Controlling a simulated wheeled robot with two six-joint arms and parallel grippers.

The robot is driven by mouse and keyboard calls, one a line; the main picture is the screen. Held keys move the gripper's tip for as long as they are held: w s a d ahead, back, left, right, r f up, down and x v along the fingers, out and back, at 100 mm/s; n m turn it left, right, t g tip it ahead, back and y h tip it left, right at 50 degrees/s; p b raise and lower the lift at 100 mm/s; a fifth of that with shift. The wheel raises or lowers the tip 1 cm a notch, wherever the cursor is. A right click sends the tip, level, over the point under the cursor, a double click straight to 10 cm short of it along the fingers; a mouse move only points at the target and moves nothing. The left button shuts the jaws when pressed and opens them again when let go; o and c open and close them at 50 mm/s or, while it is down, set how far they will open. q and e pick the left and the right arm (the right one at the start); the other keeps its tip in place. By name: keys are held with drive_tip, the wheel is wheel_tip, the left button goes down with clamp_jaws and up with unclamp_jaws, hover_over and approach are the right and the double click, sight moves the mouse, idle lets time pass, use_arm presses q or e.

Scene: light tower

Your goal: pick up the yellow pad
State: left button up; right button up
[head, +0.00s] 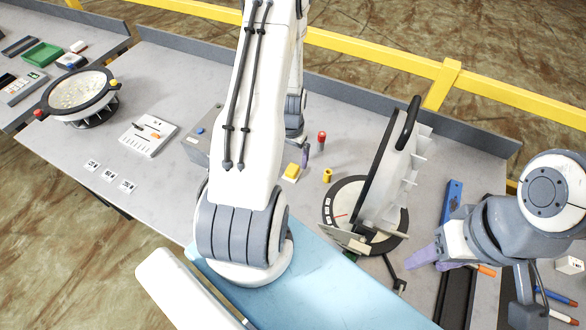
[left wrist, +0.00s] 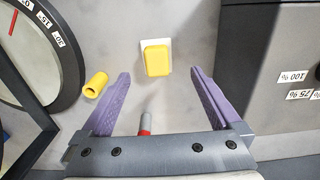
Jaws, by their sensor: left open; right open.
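The yellow pad (head: 291,171) sits on a small white base on the grey table, near the middle of the head view. In the left wrist view the yellow pad (left wrist: 157,61) lies ahead, between the lines of the two purple fingers. My left gripper (left wrist: 160,73) is open and empty; the pad appears just beyond its fingertips, not clasped. In the head view my left gripper (head: 304,163) is mostly hidden behind my arm, beside the pad. My right gripper (head: 424,257) is open at the right, away from the pad.
A hollow yellow cylinder (left wrist: 95,84) lies left of the pad. A red-topped grey post (left wrist: 145,124) shows between my left fingers, near the palm. A round dial (left wrist: 32,38) and a grey box (left wrist: 275,70) flank the area.

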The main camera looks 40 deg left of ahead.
sight(292, 168)
use_arm(q)
drive_tip(key=shift+f, duration=0.3)
drive_tip(key=shift+d+f+p, duration=0.15)
drive_tip(key=shift+f+p, duration=0.25)
wheel_tip(292, 168, down, 3)
drive_tip(key=shift+s+d+f+p, duration=0.15)
drive_tip(key=shift+p, duration=0.45)
drive_tip(key=shift+f, duration=0.65)
drive_tip(key=c, duration=1.4)
drive_tip(key=shift+c, duration=0.2)
drive_tip(key=shift+r, duration=0.1)
